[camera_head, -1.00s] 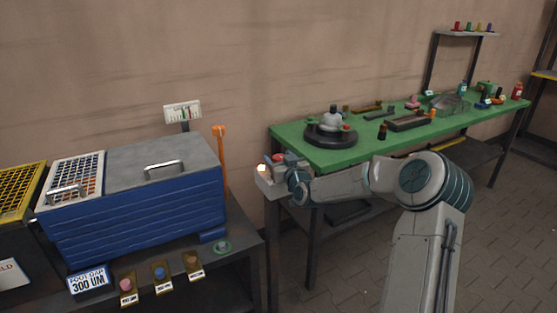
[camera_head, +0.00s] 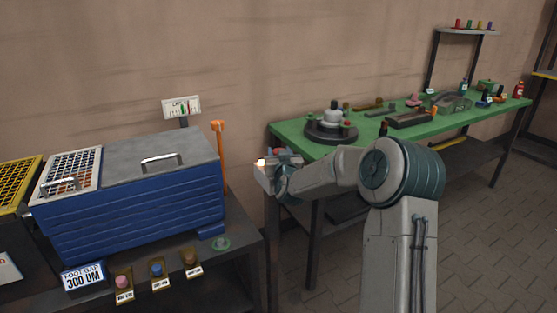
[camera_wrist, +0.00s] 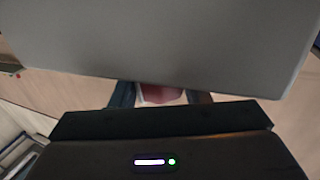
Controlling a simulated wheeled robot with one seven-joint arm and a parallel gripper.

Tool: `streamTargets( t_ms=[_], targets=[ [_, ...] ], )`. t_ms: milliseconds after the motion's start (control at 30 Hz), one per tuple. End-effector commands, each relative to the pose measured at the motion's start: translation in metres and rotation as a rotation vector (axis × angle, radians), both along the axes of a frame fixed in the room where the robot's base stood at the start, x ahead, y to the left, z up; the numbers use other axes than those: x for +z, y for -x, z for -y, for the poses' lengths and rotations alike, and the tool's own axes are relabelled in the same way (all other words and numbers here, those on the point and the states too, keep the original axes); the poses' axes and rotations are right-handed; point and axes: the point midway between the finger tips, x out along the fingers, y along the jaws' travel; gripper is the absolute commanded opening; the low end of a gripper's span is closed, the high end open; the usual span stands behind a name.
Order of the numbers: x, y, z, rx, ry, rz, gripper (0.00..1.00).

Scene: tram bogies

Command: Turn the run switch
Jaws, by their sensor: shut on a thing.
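A small grey control box (camera_head: 264,177) with a lit pale lamp (camera_head: 261,162) stands between the blue machine and the green bench. My gripper (camera_head: 279,163) is at this box, at its right side. In the wrist view my gripper (camera_wrist: 160,101) is shut on a reddish piece (camera_wrist: 160,94), which I take to be the run switch. Its fingers show on both sides of it. A large grey surface fills the top of the wrist view and hides most of the switch. I cannot tell the switch's angle.
The blue machine (camera_head: 140,205) with a grey lid stands at left, with an orange lever (camera_head: 219,150) beside it. The green bench (camera_head: 300,142) holds a round fixture (camera_head: 331,128) and several parts. Floor is open at right.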

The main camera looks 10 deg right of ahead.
Motion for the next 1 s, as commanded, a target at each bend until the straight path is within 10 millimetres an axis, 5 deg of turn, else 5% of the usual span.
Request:
streamTargets(
  t_ms=[1000],
  targets=[
    [0.0032,-0.0008,-0.0021,-0.888,0.002,-0.002,0.19]
  ],
)
